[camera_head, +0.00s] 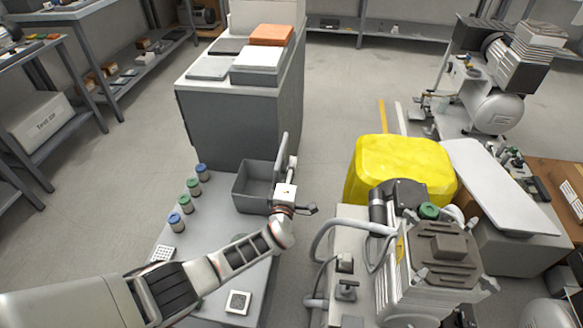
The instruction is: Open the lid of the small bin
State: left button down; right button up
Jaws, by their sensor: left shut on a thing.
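The small bin (250,188) is a dark grey open box on the grey table, just left of my left gripper. Its lid (281,155) is a thin grey panel standing upright along the bin's right side, and the dark inside of the bin shows. My left gripper (288,190) is at the lower part of the lid, shut on it. The exact contact of the fingertips is hidden by the gripper body. My right gripper is not in view.
Several small capped jars (193,187) stand left of the bin. A white square piece (238,302) lies near the table front. A compressor (430,265) and a yellow container (405,160) stand to the right. A grey cabinet (235,125) stands behind the bin.

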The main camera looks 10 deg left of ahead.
pick_arm(q)
jog(key=shift+s+d+f, duration=0.1)
jog(key=shift+d+f, duration=0.25)
jog(key=shift+f, duration=0.05)
jog(key=c, duration=1.8)
grip_release()
jog(key=shift+o, duration=0.2)
jog(key=shift+r, duration=0.1)
jog(key=s, duration=1.2)
